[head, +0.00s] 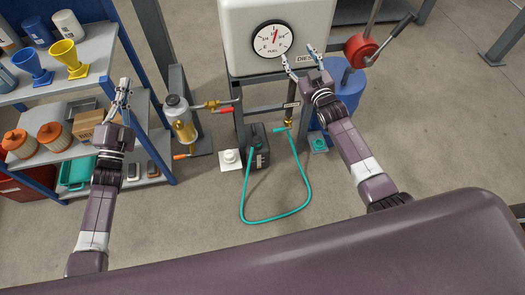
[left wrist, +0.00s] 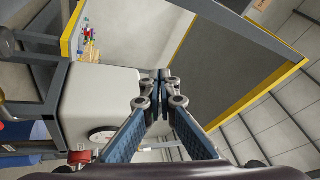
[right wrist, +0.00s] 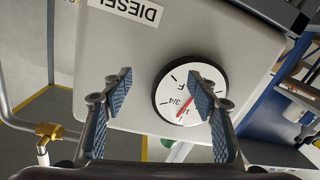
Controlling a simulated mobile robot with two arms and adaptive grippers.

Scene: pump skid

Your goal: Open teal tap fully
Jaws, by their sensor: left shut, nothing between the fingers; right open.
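A small teal lever (head: 279,129) sits beside a brass tap (head: 289,122) below the white diesel tank (head: 240,35). A teal hose (head: 244,200) loops from near the tap down to the floor and up to a black can (head: 262,158). My right gripper (head: 300,62) is open and empty, above the tap and in front of the tank. In the right wrist view its fingers (right wrist: 160,92) are apart near the fuel gauge (right wrist: 185,93). My left gripper (head: 123,90) is shut and empty beside the shelf, far from the tap; its closed fingers show in the left wrist view (left wrist: 161,78).
Blue shelves (head: 62,65) with funnels and filters stand at the left. A yellow cylinder filter (head: 181,120) with red and orange levers is left of the tank stand. A red hand pump (head: 362,50) and blue drum (head: 345,92) are at the right.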

